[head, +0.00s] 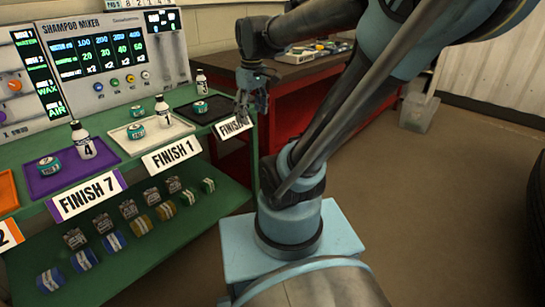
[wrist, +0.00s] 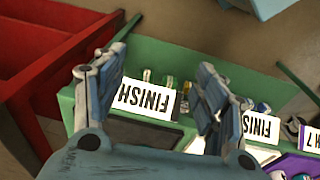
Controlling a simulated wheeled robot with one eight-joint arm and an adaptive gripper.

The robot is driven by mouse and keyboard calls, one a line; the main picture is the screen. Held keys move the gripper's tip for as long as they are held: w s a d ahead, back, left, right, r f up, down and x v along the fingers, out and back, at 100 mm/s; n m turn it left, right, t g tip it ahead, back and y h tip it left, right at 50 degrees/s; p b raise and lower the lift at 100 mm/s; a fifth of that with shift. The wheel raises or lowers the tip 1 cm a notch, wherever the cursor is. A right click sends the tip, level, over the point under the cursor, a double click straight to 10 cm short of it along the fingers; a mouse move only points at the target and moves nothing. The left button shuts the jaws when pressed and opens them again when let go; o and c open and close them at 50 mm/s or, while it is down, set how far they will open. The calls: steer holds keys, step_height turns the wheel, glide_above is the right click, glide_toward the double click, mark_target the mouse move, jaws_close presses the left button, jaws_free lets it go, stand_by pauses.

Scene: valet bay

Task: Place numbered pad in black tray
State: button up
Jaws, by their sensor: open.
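My gripper (head: 251,112) hangs beside the tray's right edge, over the counter's end. In the wrist view my gripper (wrist: 163,58) is open, with nothing between its fingers. A "FINISH" sign (wrist: 147,98) shows beyond the gap. I cannot tell which item is the numbered pad; no pad with a readable number shows.
A white tray (head: 118,136) and a purple tray (head: 110,158) stand left of the black one, each with a tin and bottle. Several small items (head: 128,209) fill the lower shelf. A red bench (head: 290,110) with a loaded tray stands behind. Floor at right is mostly clear.

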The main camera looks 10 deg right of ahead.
steer(key=s+d+f+m, duration=0.4)
steer(key=s+f+m, duration=0.3)
steer(key=s+f, duration=0.4)
steer(key=shift+d+f+t, duration=0.3)
steer(key=shift+f+t, duration=0.05)
steer(key=shift+t, duration=0.05)
